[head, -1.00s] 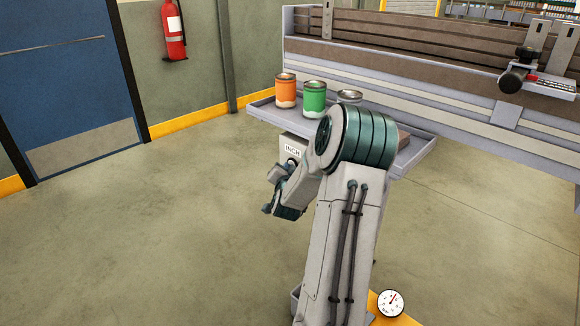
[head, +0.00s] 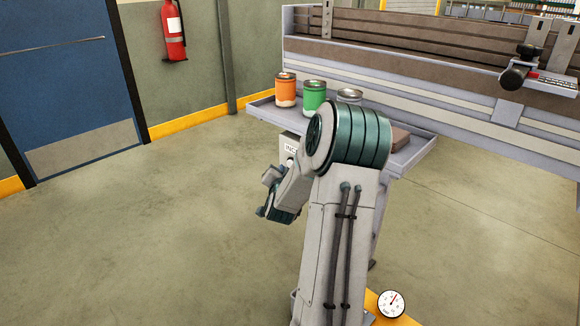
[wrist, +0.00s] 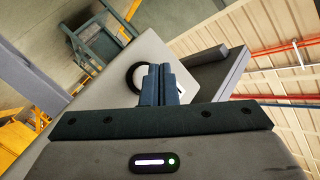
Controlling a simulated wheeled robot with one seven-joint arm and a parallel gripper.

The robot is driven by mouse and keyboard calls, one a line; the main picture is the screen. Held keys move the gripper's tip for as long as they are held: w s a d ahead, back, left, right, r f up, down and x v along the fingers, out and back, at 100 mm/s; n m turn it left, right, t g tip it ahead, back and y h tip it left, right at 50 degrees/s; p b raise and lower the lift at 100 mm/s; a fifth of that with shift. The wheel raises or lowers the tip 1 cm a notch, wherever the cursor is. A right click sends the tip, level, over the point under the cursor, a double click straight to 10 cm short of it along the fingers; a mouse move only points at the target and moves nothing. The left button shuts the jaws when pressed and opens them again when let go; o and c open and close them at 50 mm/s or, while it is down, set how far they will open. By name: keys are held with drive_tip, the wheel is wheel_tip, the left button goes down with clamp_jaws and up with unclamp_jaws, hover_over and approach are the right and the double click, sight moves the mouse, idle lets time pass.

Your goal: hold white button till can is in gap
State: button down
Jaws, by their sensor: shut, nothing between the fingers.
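The white button (wrist: 139,77) in its black ring shows in the wrist view on a grey box face. My gripper (wrist: 157,72) is shut and empty, its fingertips overlapping the button's right part; I cannot tell whether they touch it. In the head view the box with the INCH label (head: 291,147) hangs under the tray, partly covered by my arm. An orange can (head: 285,90), a green can (head: 314,97) and a third can (head: 349,96), mostly hidden by my arm, stand on the tray. Which can is meant, and the gap, I cannot tell.
The grey tray (head: 425,152) adjoins a long conveyor-like frame (head: 400,75). A brown block (head: 400,138) lies on the tray's right. A dial gauge (head: 391,304) is at the lower right. The floor to the left is clear, up to a blue door (head: 65,80).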

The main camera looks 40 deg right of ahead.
drive_tip(key=a, duration=0.2)
drive_tip(key=a+b, duration=0.1)
drive_tip(key=a, duration=0.1)
drive_tip(key=shift+s+a, duration=0.2)
drive_tip(key=shift+a, duration=0.15)
idle(1.3)
